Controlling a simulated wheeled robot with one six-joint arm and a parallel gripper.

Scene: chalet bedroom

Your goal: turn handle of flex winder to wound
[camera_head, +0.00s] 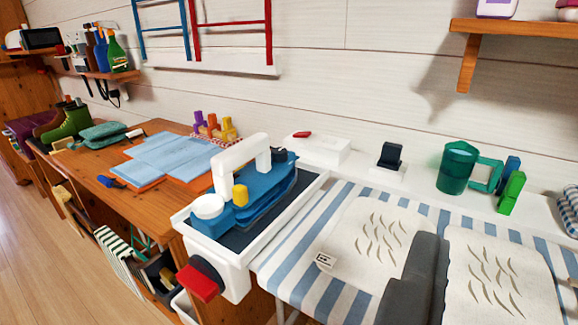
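A white box-like unit (236,279) with a black round hub and a red handle (197,284) sticks out at the front of a white-rimmed tray, left of centre. It looks like the flex winder, though no cord shows on it. The red handle points down and toward the lower left. A dark grey blocky shape that looks like my gripper (418,270) rises from the bottom edge, right of the handle and apart from it. Its fingertips cannot be made out, so its opening cannot be told.
The white-rimmed tray (311,188) holds a blue iron-like thing (262,192). A blue-striped cloth surface (310,283) with pale leaf-patterned pads (375,235) lies to the right. A wooden desk (107,163) with blue sheets stands left. Open wooden floor (50,255) shows at far left.

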